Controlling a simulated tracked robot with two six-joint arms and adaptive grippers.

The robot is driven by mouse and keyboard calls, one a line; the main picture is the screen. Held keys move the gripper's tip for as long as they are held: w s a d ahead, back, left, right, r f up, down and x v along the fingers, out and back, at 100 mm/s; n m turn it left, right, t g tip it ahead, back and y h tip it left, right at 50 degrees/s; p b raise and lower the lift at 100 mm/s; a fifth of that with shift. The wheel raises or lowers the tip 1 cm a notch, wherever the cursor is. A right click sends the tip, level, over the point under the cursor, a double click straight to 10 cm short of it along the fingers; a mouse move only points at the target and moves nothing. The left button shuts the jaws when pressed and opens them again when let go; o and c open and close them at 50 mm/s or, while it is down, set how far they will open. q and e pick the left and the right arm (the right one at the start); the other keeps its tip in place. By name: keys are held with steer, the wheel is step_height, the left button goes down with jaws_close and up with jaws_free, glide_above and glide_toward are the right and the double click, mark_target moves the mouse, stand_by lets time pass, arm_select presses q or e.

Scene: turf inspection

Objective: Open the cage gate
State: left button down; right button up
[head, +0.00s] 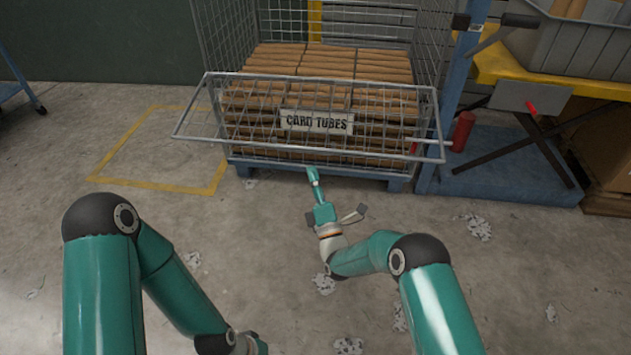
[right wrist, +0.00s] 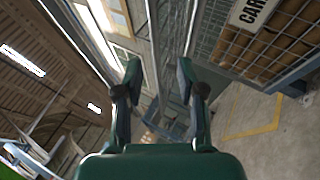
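The cage (head: 228,40) is a wire mesh container on a blue base, filled with brown card tubes (head: 330,62). Its gate (head: 310,153) is a mesh panel with a pale metal frame across the front, and appears tilted outward from the cage. A "CARD TUBES" sign (head: 316,122) shows at the front. My right gripper (head: 337,191) is below and in front of the gate, apart from it in the head view. In the right wrist view its fingers (right wrist: 158,75) are spread with nothing held. My left gripper (head: 250,345) is low at the picture's bottom edge, mostly cut off.
A blue post (head: 456,90) and a yellow-topped workbench (head: 560,82) with a grey bin stand to the right. A red cylinder (head: 463,131) stands beside the post. Yellow floor lines (head: 150,184) mark a clear area left. Paper scraps (head: 478,227) lie on the concrete.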

steer(key=shift+s+d+f, duration=0.15)
steer(key=shift+s+f, duration=0.05)
steer(key=shift+s, duration=0.15)
